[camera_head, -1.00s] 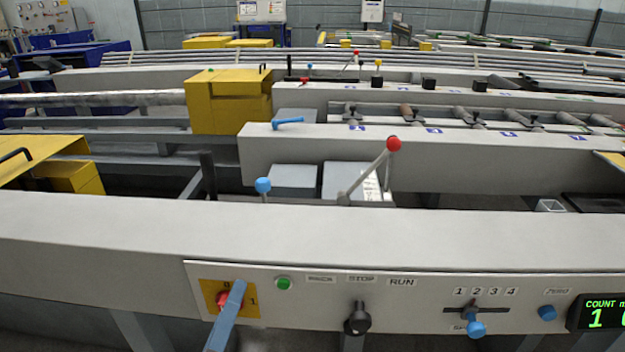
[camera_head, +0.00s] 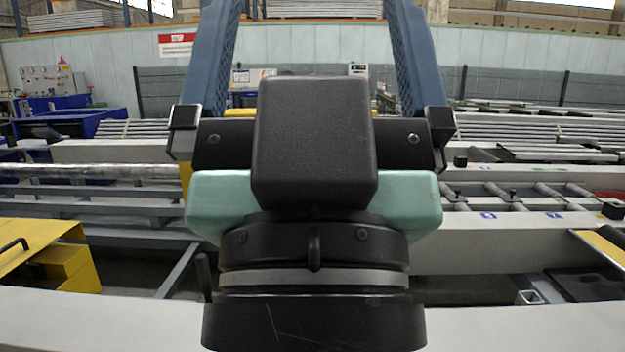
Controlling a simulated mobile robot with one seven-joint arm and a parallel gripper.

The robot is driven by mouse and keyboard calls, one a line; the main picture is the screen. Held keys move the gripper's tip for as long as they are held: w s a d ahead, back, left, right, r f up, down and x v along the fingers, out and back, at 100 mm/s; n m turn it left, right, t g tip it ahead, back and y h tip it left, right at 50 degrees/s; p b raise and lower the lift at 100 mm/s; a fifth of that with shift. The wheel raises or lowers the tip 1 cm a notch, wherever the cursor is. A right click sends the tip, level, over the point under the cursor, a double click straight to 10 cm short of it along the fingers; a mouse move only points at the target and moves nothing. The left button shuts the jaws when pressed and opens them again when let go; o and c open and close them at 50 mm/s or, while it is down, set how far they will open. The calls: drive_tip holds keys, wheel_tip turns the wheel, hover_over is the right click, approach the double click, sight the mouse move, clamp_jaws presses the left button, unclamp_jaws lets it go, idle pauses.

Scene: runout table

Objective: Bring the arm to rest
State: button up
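My gripper (camera_head: 312,12) fills the middle of the head view, close to the camera and pointing up. It has a black and teal body and two blue fingers. The fingers stand wide apart with nothing visible between them, and their tips run out of the top of the picture. My gripper and wrist hide the middle of the runout table (camera_head: 520,238), including the place where the red-topped lever stood. No contact between the gripper and the table shows.
A yellow cover (camera_head: 40,240) stands at the left and a yellow-edged plate (camera_head: 600,246) at the right. Rollers (camera_head: 500,194) lie along the table at right. Blue bins (camera_head: 85,122) and a red-and-white sign (camera_head: 178,44) are farther back.

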wheel_tip(320, 180, up, 22)
drive_tip(key=p, duration=2)
drive_tip(key=shift+r, duration=0.15)
